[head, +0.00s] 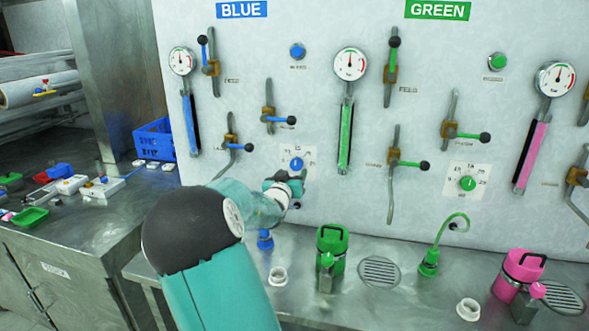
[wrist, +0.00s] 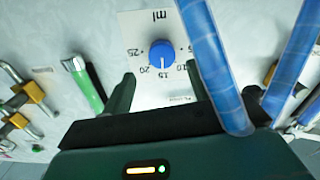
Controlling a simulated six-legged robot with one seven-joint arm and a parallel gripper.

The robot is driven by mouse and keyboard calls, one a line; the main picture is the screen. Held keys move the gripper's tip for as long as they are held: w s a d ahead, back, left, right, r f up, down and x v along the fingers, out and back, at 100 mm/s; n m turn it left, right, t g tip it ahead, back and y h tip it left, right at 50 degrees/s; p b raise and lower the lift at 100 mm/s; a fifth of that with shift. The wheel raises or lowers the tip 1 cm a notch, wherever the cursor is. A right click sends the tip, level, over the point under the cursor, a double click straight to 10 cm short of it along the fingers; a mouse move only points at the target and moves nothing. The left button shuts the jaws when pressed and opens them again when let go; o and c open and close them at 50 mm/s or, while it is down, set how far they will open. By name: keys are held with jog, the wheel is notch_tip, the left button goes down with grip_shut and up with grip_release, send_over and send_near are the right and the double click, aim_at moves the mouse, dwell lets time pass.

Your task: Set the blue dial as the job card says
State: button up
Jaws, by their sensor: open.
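The blue dial (head: 296,164) is a round knob on a white scale plate (head: 310,156) under the BLUE sign. In the wrist view the dial (wrist: 162,56) sits at the upper middle, its scale upside down and marked ml, with 10, 15, 20 and 25 readable. Its white mark points at about 15. My gripper (head: 288,178) is in front of the panel, just below the dial in the head view. In the wrist view my gripper (wrist: 160,84) is open, its dark fingers apart on either side below the dial, not visibly touching it. I cannot make out a job card.
Blue tubes (wrist: 218,65) cross close to the right finger in the wrist view. Blue-handled levers (head: 280,119) and a blue button (head: 297,51) are nearby. A green dial (head: 467,183) is to the right. A green canister (head: 332,250) stands on the bench below.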

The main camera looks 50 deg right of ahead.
aim_at(295, 166)
jog(key=x, duration=0.5)
jog(key=shift+w, duration=0.25)
jog(key=shift+c, duration=0.3)
jog(key=c, duration=0.9)
